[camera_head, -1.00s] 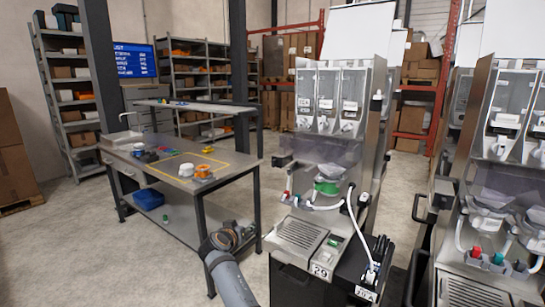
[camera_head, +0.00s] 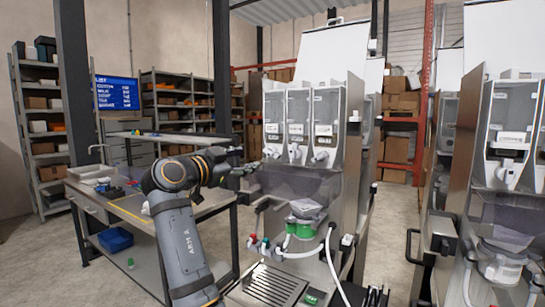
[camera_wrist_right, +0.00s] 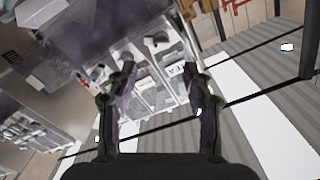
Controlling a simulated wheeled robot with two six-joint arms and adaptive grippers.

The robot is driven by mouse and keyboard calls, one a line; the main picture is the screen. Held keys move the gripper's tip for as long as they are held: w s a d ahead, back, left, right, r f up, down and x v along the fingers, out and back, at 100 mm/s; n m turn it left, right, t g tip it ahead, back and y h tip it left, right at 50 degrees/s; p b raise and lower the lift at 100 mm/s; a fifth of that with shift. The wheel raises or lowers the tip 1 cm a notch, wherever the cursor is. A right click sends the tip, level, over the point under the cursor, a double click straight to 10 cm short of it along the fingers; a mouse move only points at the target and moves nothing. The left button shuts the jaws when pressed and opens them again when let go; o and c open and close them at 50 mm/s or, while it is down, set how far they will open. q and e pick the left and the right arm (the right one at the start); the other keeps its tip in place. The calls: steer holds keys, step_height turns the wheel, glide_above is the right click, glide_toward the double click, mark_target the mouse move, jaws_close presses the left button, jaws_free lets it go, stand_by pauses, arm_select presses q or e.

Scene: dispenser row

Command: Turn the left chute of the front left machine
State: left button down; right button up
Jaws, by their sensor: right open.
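The front left machine (camera_head: 354,150) carries three clear canisters side by side, each with a white chute low on its front. The left chute (camera_head: 272,150) is on the canister nearest my arm and points down. My right gripper (camera_head: 246,170) is just left of this chute and slightly lower, seen from the side and apart from it as far as I can tell. In the right wrist view the gripper (camera_wrist_right: 160,85) is open and empty, with the tilted canisters (camera_wrist_right: 152,98) beyond its fingers. Which chute lies between them I cannot tell. My left gripper is out of view.
Below the canisters are a smoky plastic cover (camera_head: 290,186), a green-ringed funnel (camera_head: 303,222), white hoses and a drip grille (camera_head: 269,286). A second machine (camera_head: 500,200) stands at right. A work table (camera_head: 140,212) stands behind my right arm.

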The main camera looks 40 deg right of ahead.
mark_target(266, 152)
steer(key=p+x, duration=0.3)
steer(key=x, duration=0.5)
steer(key=shift+w+d+r, duration=0.1)
steer(key=shift+d+r, duration=0.05)
steer(key=shift+w+d, duration=0.25)
steer(key=shift+d, duration=0.2)
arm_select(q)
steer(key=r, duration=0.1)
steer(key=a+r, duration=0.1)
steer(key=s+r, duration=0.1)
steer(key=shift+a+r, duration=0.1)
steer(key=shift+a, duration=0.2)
arm_select(e)
steer(key=shift+d, duration=0.1)
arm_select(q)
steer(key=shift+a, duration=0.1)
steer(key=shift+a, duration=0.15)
arm_select(e)
jaws_close()
